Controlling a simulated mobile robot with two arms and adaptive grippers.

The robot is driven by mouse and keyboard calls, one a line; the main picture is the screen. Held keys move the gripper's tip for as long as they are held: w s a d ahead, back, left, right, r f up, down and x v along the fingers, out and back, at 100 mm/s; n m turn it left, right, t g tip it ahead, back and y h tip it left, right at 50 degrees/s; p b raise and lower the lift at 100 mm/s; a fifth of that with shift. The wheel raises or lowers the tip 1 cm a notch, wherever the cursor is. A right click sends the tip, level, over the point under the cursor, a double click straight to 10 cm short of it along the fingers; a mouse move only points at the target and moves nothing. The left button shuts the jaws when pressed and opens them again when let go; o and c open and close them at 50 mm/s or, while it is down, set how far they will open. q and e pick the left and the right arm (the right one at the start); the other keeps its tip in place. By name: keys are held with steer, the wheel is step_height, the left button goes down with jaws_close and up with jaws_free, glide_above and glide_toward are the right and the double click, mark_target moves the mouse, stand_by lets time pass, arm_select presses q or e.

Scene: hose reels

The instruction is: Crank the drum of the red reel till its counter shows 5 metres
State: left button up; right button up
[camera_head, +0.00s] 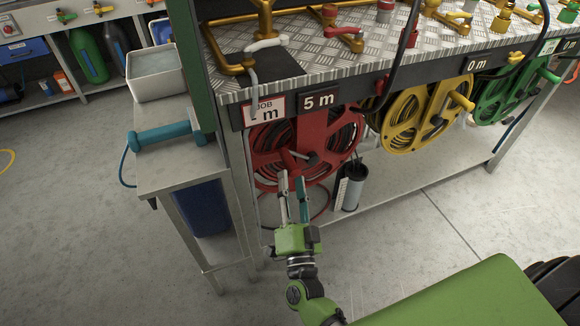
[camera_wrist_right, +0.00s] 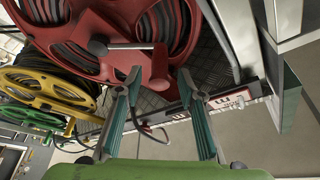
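The red reel (camera_head: 263,150) hangs under the bench top, and its drum fills the top of the right wrist view (camera_wrist_right: 75,25). Its counter (camera_head: 318,99) reads 5 m. The red crank handle (camera_head: 289,160) sticks out from the reel's front, and in the wrist view the handle (camera_wrist_right: 159,66) lies in front of the gap between my fingertips. My right gripper (camera_head: 292,178) is open, with its fingers apart on either side of that gap (camera_wrist_right: 160,78). I see no grip on the handle. My left gripper is not in view.
A yellow reel (camera_head: 402,130) and a green reel (camera_head: 490,100) hang to the right; the yellow one's counter (camera_head: 477,64) reads 0 m. A side table (camera_head: 175,177) stands left. A canister (camera_head: 351,188) stands on the lower shelf.

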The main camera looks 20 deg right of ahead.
steer(key=v, duration=0.5)
steer(key=shift+s, duration=0.25)
steer(key=shift+w+a, duration=0.1)
steer(key=shift+a, duration=0.05)
